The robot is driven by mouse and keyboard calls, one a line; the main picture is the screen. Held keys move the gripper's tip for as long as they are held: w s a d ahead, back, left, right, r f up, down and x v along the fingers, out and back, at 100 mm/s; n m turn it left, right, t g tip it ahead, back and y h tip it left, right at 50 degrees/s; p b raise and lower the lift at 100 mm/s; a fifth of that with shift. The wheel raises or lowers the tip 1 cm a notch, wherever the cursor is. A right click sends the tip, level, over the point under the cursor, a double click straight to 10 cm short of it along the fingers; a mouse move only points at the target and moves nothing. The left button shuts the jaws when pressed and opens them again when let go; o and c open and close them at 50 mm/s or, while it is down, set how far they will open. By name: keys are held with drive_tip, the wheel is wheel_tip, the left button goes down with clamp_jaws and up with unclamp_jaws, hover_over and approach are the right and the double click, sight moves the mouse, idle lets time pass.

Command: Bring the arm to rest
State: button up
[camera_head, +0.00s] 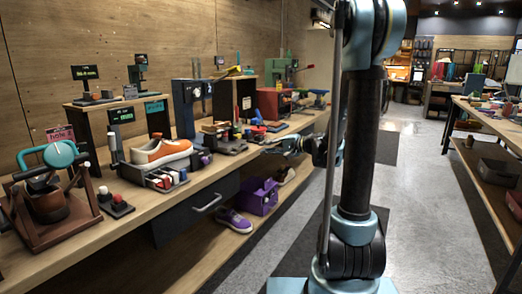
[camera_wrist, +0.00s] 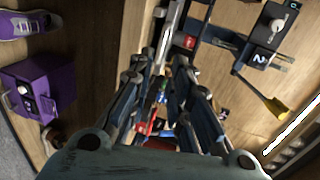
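My arm (camera_head: 361,140) rises in the head view, a dark tube with pale blue joints, standing beside the long workbench. My gripper (camera_head: 284,148) extends left from it at the bench's front edge. In the wrist view my gripper (camera_wrist: 160,72) has its two dark fingers spread apart with a gap between them. I see nothing held between the fingers. Small red and blue items on the bench show beyond and below the gap, apart from the fingers as far as I can tell.
The workbench (camera_head: 75,248) carries an orange-white sneaker (camera_head: 161,152), a brown pot stand (camera_head: 50,207) and several tools. A purple box (camera_head: 260,196) and purple sneaker (camera_head: 235,220) sit below it. Another table (camera_head: 490,117) stands at right. The grey floor (camera_head: 430,190) between is clear.

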drive_tip(key=shift+s+d, duration=0.15)
drive_tip(key=shift+d, duration=0.1)
drive_tip(key=shift+s, duration=0.1)
drive_tip(key=s+d+f+n+g+h, duration=0.1)
drive_tip(key=s+d+f+h, duration=0.3)
drive_tip(key=s, duration=0.7)
drive_tip(key=s+d+f+n+g+h, duration=0.2)
drive_tip(key=s+d+f+n+h, duration=0.1)
drive_tip(key=s+d, duration=0.6)
drive_tip(key=s+d+f+n+g+h, duration=0.2)
drive_tip(key=s+d+f+h, duration=0.4)
drive_tip(key=s, duration=0.8)
drive_tip(key=shift+s+d, duration=0.25)
drive_tip(key=shift+d, duration=0.35)
drive_tip(key=shift+f, duration=0.1)
drive_tip(key=shift+w+f, duration=0.2)
drive_tip(key=shift+w, duration=0.25)
